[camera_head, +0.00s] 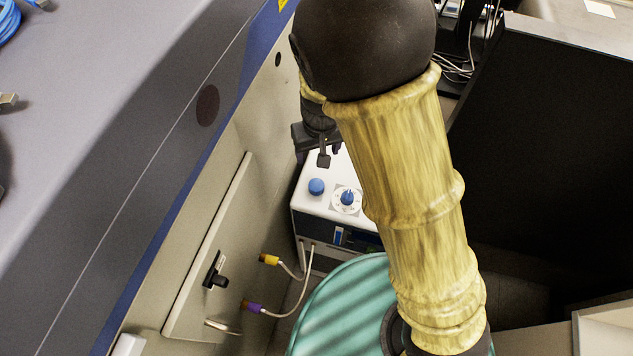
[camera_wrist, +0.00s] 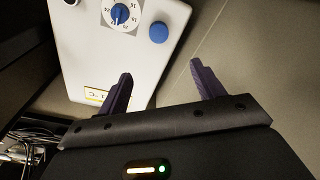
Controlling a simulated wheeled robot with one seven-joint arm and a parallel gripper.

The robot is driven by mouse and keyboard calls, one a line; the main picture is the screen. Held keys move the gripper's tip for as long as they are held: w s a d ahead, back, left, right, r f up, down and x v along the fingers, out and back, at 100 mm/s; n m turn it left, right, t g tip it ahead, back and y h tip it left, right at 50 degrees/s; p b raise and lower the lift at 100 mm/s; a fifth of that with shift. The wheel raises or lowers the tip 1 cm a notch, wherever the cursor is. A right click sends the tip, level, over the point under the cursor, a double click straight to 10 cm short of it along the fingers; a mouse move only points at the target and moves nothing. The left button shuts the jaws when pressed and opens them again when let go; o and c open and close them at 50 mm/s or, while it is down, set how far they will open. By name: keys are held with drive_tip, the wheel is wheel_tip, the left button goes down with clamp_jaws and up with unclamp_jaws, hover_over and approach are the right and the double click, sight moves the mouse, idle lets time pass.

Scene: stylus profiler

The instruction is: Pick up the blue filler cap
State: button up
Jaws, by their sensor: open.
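The blue filler cap (camera_head: 316,186) is a plain round blue disc on top of a white box-shaped unit (camera_head: 312,205). It also shows in the wrist view (camera_wrist: 158,32), near the edge of the box top. My gripper (camera_head: 328,155) is above the box, behind the cap in the head view. In the wrist view my gripper (camera_wrist: 160,84) has its two dark fingers apart with nothing between them. The cap lies beyond the fingertips, roughly in line with the gap. Part of my gripper is hidden behind my arm in the head view.
A blue pointed knob on a numbered dial (camera_head: 347,198) sits right beside the cap. A large grey-and-beige cabinet (camera_head: 215,160) stands close on the left. Cables with yellow (camera_head: 269,259) and purple (camera_head: 252,307) plugs run near the box. A dark panel (camera_head: 550,130) is at the right.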

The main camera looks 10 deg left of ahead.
drive_tip(key=shift+f, duration=0.15)
hover_over(316, 185)
wheel_tip(316, 185, down, 12)
drive_tip(key=shift+d+r, duration=0.1)
idle(0.4)
drive_tip(key=shift+f, duration=2.7)
drive_tip(key=c, duration=1)
